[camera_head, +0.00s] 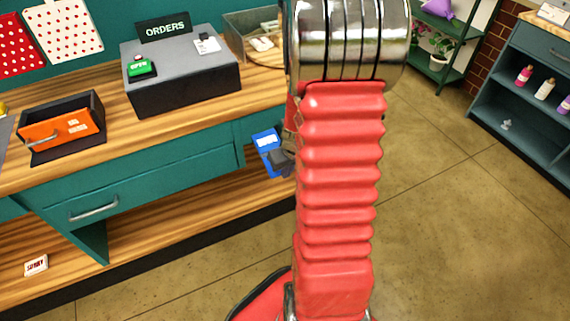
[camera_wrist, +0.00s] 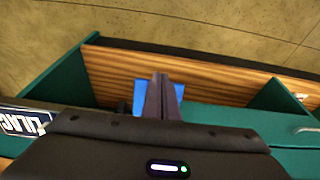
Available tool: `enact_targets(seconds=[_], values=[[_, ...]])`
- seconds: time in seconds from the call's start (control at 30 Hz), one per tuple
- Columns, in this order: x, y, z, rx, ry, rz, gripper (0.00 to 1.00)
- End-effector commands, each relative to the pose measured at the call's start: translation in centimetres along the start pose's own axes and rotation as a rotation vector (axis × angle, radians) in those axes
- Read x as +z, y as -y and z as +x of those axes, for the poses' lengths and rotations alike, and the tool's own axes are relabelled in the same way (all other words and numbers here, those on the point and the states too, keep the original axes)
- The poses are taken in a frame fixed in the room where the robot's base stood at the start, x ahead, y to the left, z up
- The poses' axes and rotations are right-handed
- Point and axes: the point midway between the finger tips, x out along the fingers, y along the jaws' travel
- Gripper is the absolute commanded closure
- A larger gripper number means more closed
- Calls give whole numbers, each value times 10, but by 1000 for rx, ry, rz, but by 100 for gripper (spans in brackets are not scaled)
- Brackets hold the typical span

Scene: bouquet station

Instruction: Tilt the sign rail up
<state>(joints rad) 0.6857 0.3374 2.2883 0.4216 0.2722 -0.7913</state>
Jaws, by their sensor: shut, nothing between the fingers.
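My gripper (camera_wrist: 160,84) is shut and empty, with its fingers together in the wrist view. In the head view, only a small dark part of my gripper (camera_head: 284,160) shows beside my red arm. A blue piece with a white label (camera_head: 267,141) is at the counter front, just left of it. In the wrist view, the blue piece (camera_wrist: 139,98) lies behind my fingers; I cannot tell whether they touch. A dark sign strip with white letters (camera_wrist: 22,122) is cut off at the left of the wrist view. I cannot tell which is the sign rail.
The wooden counter (camera_head: 20,178) holds an ORDERS sign (camera_head: 164,29), a grey box with a green button (camera_head: 141,67), and a dark tray with an orange item (camera_head: 58,131). A drawer with a handle (camera_head: 94,208) is below. Floor at right (camera_head: 450,220) is clear.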

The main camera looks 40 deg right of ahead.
Motion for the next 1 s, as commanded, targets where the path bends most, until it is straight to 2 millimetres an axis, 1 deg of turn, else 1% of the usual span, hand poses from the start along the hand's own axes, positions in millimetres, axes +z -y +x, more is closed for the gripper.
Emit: enact_targets(seconds=[0.5, 0.73, 1.0], values=[[6, 1, 24, 0, 1, 0, 100], [6, 1, 30, 0, 1, 0, 100], [6, 1, 32, -1, 0, -1, 100]])
